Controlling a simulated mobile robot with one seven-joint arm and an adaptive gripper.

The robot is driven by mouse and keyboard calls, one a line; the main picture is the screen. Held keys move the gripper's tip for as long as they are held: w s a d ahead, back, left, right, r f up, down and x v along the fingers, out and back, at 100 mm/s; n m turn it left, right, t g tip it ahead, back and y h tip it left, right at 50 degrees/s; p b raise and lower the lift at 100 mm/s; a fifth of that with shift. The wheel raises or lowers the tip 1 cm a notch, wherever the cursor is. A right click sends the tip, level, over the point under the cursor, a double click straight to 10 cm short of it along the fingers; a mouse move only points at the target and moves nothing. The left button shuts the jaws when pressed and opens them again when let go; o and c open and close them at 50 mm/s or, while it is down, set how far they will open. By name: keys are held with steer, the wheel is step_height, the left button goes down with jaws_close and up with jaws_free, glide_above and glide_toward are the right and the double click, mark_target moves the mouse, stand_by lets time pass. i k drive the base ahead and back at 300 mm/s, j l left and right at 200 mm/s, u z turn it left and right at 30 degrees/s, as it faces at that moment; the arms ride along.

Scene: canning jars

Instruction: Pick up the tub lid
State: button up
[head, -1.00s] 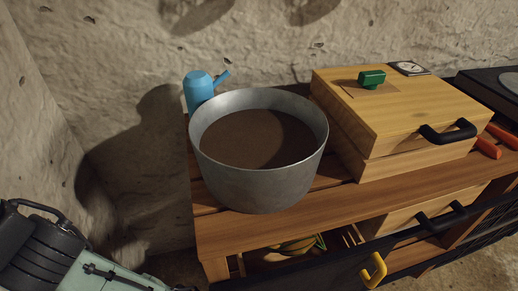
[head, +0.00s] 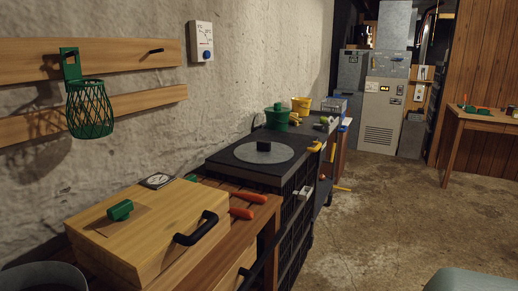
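A flat round grey disc with a black block at its middle (head: 245,155) lies on a black-topped unit (head: 225,166) against the wall. It looks like a lid with a knob, but I cannot tell for sure that it is the tub lid. The grey metal tub (head: 40,272) shows only as a piece of rim at the lower left corner; the rest is cut off. My gripper is not in view; a pale rounded shape at the bottom right may be part of my arm.
A wooden box (head: 150,232) with a black handle sits on the wooden bench, with orange-red handles (head: 248,196) beside it. A green pot (head: 277,118) and yellow pot (head: 301,106) stand beyond the black unit. The concrete floor (head: 390,215) at right is clear.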

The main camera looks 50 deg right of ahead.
mark_target(259, 153)
steer(key=z, duration=0.55)
steer(key=j+z, duration=0.2)
steer(key=z, duration=0.75)
